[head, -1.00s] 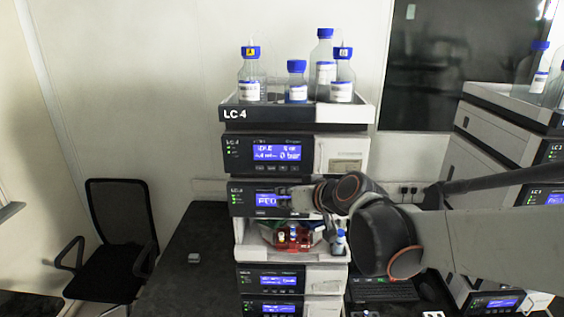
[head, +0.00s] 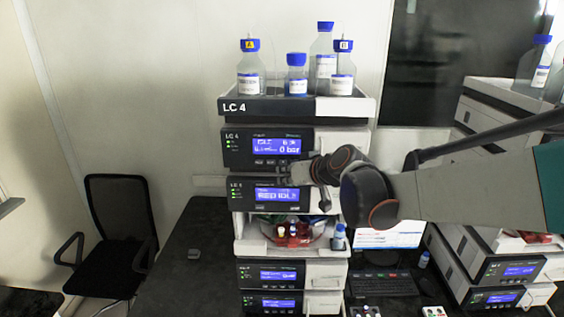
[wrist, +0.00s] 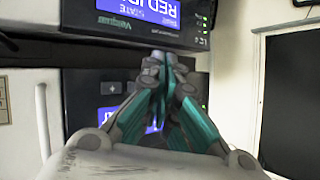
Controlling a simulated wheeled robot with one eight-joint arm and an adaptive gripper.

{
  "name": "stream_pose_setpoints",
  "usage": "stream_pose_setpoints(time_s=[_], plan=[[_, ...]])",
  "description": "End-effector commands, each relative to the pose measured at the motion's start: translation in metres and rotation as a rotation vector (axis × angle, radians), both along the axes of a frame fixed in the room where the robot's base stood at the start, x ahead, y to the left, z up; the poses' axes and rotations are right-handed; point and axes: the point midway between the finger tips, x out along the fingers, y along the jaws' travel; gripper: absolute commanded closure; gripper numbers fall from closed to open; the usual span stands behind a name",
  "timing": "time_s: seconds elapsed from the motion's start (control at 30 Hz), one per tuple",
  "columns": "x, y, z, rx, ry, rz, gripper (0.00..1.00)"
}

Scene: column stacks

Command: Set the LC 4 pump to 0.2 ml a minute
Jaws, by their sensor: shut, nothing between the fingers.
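The LC 4 stack stands in the middle of the head view, its name on the top tray (head: 290,108). The upper module below it, the pump (head: 236,150), has a lit blue display (head: 277,147) with IDLE and 0 bar; the flow figure is too small to read. My gripper (head: 287,178) is shut and empty, in front of the stack near the pump's lower edge. In the wrist view, upside down, the shut fingers (wrist: 165,62) cover part of the pump's front. A plus button (wrist: 114,88) and part of its display (wrist: 108,114) show. I cannot tell whether they touch.
Below the pump is a second module (head: 238,194) with a blue display. An open shelf with coloured vials (head: 293,235) and more modules sit lower. Bottles (head: 250,68) stand on the tray. Another stack (head: 480,180) is at right, a chair (head: 120,225) at left.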

Motion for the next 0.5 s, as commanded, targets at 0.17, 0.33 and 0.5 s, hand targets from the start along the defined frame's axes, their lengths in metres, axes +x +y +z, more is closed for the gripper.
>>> stream_pose_setpoints(time_s=[0.17,0.33,0.5], plan=[[0.0098,-0.0004,-0.0007,0.000,0.000,0.000,1.00],[0.0118,-0.0004,-0.0002,0.000,0.000,0.000,1.00],[0.0115,-0.0003,-0.0001,0.001,0.000,0.001,1.00]])
